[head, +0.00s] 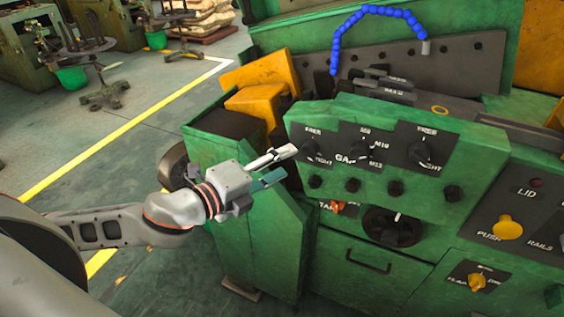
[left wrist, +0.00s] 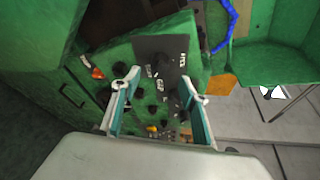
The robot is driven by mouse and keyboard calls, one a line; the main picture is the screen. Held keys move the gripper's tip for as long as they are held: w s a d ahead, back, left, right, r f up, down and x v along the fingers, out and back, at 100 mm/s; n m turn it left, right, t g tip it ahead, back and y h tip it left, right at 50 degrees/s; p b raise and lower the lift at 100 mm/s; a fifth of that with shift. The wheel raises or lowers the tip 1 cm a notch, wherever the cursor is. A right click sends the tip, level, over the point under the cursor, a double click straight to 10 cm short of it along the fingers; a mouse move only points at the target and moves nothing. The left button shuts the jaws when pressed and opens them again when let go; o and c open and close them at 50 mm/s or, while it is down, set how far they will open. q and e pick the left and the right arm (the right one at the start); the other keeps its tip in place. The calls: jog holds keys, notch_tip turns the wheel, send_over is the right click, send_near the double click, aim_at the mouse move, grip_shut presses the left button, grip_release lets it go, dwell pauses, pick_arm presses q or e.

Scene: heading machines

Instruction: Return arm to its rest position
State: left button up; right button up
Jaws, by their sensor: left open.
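My left arm (head: 125,226) reaches in from the left in the head view. My left gripper (head: 282,166) is in front of the left end of the green machine's control panel (head: 385,185), near the leftmost black knob (head: 308,149). In the left wrist view the left gripper (left wrist: 158,88) has its two fingers spread apart with nothing held between them. The panel with its knobs shows between and beyond the fingers. I cannot tell whether a fingertip touches the panel. My right gripper is not in view.
The green machine (head: 255,245) fills the right side. A blue segmented hose (head: 372,10) arches above the panel. A yellow knob (head: 477,281) and yellow push button (head: 507,227) sit at lower right. Open floor (head: 110,165) with yellow lines lies left. A stool (head: 95,60) stands at back left.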

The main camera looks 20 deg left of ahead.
pick_arm(q)
notch_tip(320, 180, down, 12)
jog(key=d+f+n+g, duration=0.1)
jog(key=d+n, duration=0.1)
jog(key=n, duration=0.5)
jog(key=s+a+f+n+g+y, duration=0.1)
jog(key=s+a+f+n+y, duration=0.1)
jog(key=s+f+n, duration=0.5)
jog(key=s+a+f+n+g+y, duration=0.1)
jog(key=s+f+n, duration=0.6)
jog(key=f, duration=1.1)
jog(key=shift+s+a+f+g+y, duration=0.4)
jog(key=shift+s+g+y, duration=0.1)
jog(key=shift+s+g, duration=0.35)
